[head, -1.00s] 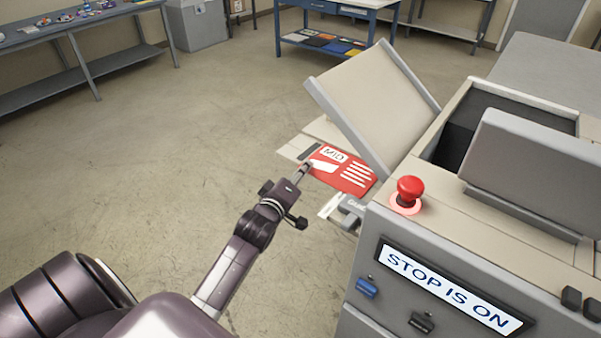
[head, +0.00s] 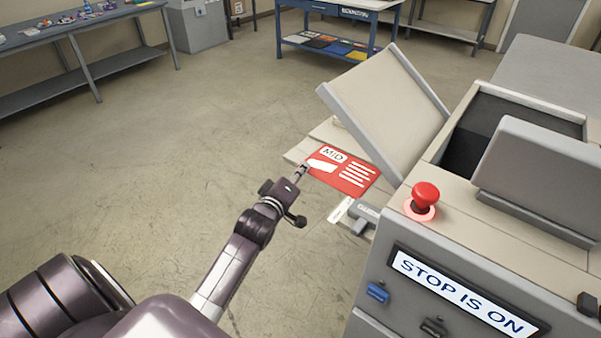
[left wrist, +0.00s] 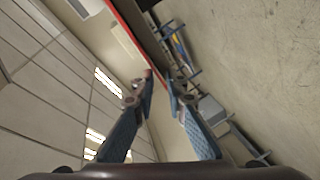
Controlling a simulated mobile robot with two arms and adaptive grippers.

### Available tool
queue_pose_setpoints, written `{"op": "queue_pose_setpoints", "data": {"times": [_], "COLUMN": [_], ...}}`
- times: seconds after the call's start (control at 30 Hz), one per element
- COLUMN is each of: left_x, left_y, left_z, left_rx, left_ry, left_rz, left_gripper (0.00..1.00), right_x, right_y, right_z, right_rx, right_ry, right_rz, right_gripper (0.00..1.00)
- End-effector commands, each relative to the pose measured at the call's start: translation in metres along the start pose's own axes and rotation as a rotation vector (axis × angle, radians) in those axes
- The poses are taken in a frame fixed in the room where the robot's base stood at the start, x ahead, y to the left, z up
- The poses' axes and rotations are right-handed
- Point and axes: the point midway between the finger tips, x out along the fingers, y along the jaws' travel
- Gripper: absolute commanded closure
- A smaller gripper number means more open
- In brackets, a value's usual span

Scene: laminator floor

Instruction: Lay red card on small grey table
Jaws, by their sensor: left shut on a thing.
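A flat red card (head: 352,181) with a white "MID" label and white lines shows in the head view. It appears above the machine's pale feed shelf (head: 330,131), beside the raised panel; the gap is unclear. My left gripper (head: 304,169) is shut on the card's left edge. In the left wrist view, my left gripper's blue-padded fingers (left wrist: 160,75) close on the card (left wrist: 122,22), seen nearly edge-on. My right gripper is out of view. I cannot tell which surface, if any, is the small grey table.
The laminator (head: 440,235) with a red stop button (head: 425,197) and a "STOP IS ON" sign fills the right. A grey bench (head: 75,40) stands back left, a blue table (head: 340,7) at the back. The floor between is clear.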

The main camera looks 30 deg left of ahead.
Motion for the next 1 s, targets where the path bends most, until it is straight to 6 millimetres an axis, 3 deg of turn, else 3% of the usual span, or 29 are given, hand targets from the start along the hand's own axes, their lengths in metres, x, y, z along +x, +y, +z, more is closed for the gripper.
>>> {"op": "queue_pose_setpoints", "data": {"times": [0.43, 0.47, 0.6, 1.0], "left_x": [0.004, 0.004, 0.004, -0.003], "left_y": [-0.004, -0.004, -0.003, -0.002], "left_z": [-0.001, -0.001, -0.001, 0.0], "left_rx": [0.007, 0.007, 0.005, 0.002], "left_ry": [-0.002, -0.002, -0.002, -0.002], "left_rz": [-0.008, -0.007, -0.005, -0.003], "left_gripper": [1.0, 0.84, 0.69, 0.67], "right_x": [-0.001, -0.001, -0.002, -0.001], "right_y": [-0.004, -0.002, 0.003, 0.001], "right_z": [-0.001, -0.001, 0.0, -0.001], "right_rx": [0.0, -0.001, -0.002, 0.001], "right_ry": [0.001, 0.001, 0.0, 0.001], "right_rz": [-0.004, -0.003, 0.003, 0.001], "right_gripper": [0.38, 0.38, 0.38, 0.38]}}
